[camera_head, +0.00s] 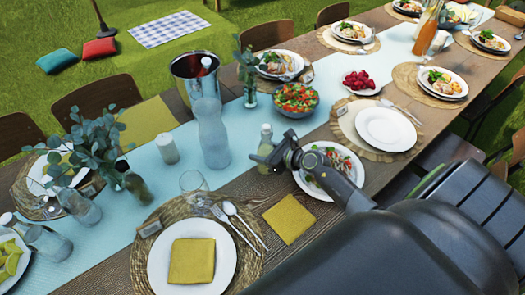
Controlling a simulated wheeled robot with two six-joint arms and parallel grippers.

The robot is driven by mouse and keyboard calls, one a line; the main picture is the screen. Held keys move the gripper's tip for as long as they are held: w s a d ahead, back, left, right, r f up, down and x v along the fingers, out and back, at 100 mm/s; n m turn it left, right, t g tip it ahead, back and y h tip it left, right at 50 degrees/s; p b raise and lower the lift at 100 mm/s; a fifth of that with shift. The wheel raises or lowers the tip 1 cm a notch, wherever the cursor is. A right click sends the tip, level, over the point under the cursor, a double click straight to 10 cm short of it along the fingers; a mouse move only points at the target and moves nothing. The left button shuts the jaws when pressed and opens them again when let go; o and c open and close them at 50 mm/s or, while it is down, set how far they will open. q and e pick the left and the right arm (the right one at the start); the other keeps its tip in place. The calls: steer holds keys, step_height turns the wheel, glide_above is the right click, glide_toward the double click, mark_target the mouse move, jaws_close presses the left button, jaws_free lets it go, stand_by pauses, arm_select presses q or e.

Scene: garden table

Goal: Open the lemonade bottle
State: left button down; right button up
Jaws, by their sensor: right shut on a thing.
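A small bottle (265,146) with pale yellowish contents and a light top stands upright near the middle of the table, on the front edge of the blue runner. I take it to be the lemonade bottle. My right gripper (263,161) reaches in from the right and is shut on its lower body. The dark fingers hide part of the bottle's base. The top of the bottle is clear of the fingers, and it looks closed, though it is too small to be sure. My left gripper is not in view.
A tall clear bottle (212,135) and a white candle (167,149) stand to the left. A salad bowl (296,98) is behind, and a plate of food (331,171) lies under my right arm. A yellow napkin (290,218) lies in front on bare wood.

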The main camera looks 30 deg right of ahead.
stand_by(0.3)
steer(key=o, duration=1.5)
steer(key=shift+c, duration=0.2)
steer(key=b+v, duration=0.1)
steer(key=v, duration=1.6)
steer(key=shift+s+b, duration=0.25)
steer(key=shift+b, duration=0.05)
steer(key=shift+d, duration=0.1)
steer(key=shift+s, duration=0.1)
